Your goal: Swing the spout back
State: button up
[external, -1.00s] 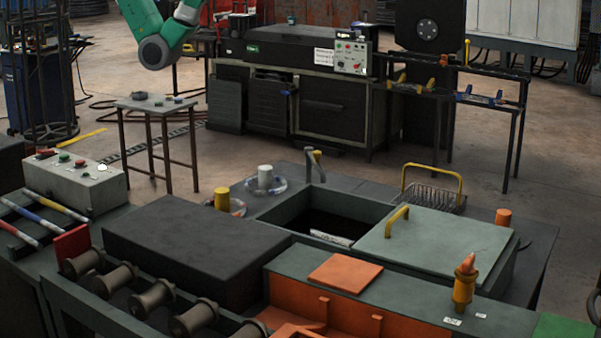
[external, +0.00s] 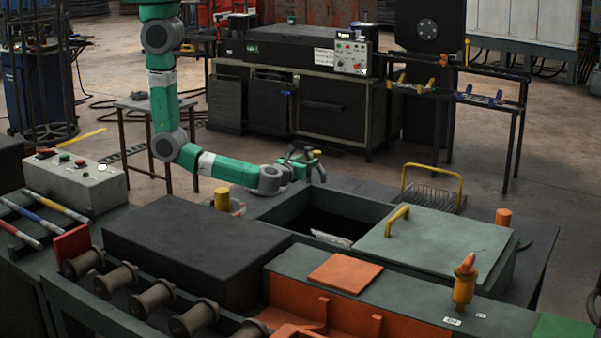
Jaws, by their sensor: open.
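The spout (external: 319,172) is a short grey bent pipe at the back edge of the sunken basin (external: 285,208), partly crowded by my gripper. My gripper (external: 302,155) is right beside it on the left, with its grey fingers open. The arm reaches in low from the left. At this size I cannot tell whether the fingers touch the spout or stand around it. A pale object (external: 331,239) lies inside the dark basin opening.
A grey-green lid (external: 440,248) with a yellow handle (external: 397,220) covers the basin's right side. A yellow cylinder (external: 222,199) stands left of the basin, near my forearm. A wire basket (external: 432,202) and an orange cylinder (external: 503,217) stand behind the lid.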

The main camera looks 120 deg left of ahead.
aim_at(315, 155)
jog(key=a, duration=0.2)
jog(key=a+b, duration=0.1)
jog(key=a, duration=0.4)
jog(key=shift+w+a+r+b, duration=0.1)
jog(key=shift+w+a+b, duration=0.2)
jog(key=shift+b, duration=0.1)
grip_shut()
